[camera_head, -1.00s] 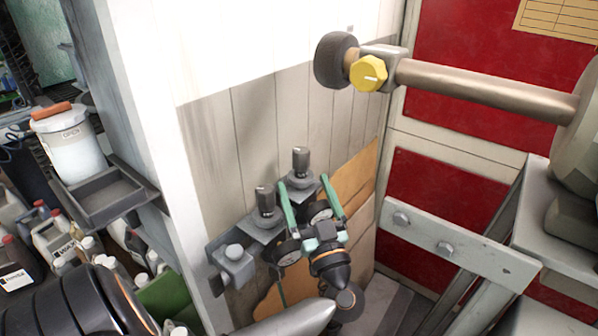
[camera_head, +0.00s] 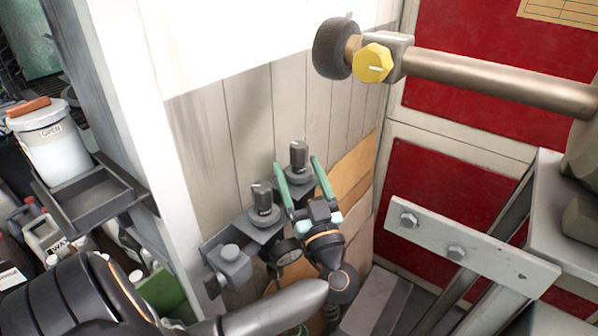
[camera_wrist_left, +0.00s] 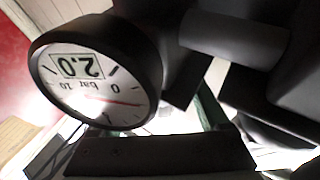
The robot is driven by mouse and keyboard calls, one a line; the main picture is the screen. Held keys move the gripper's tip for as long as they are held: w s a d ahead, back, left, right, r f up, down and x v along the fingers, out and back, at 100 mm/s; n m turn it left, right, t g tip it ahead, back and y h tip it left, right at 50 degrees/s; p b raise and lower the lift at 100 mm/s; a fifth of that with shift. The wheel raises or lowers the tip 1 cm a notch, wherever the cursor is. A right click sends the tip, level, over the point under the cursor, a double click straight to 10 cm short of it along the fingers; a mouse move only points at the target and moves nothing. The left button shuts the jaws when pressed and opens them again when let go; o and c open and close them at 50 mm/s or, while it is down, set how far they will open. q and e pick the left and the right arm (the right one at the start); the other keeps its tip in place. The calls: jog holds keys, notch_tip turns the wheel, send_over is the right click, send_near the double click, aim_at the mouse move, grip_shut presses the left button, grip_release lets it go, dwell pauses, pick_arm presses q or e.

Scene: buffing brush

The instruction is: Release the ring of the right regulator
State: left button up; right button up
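Two regulators with dark knobs are mounted on a grey bracket at the wall. The right regulator (camera_head: 299,158) is the farther one; the left regulator (camera_head: 262,203) is nearer, with its gauge (camera_head: 287,252) below. My left gripper (camera_head: 298,164) has its green fingers apart, one on each side of the right regulator's knob in the head view. I cannot tell whether they touch it. The gripper body hides the right regulator's gauge in the head view. In the left wrist view a round gauge (camera_wrist_left: 95,85) reading "2.0", upside down, is very close. My right gripper is not in view.
A pipe (camera_head: 490,82) with a yellow knob (camera_head: 374,63) crosses above right. A bolted grey plate (camera_head: 470,247) stands at right. A white bucket (camera_head: 52,150) and a tray (camera_head: 95,200) are at left. The wall bracket (camera_head: 228,262) is close to my left arm.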

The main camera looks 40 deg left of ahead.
pick_arm(q)
grip_shut()
dwell(0.4)
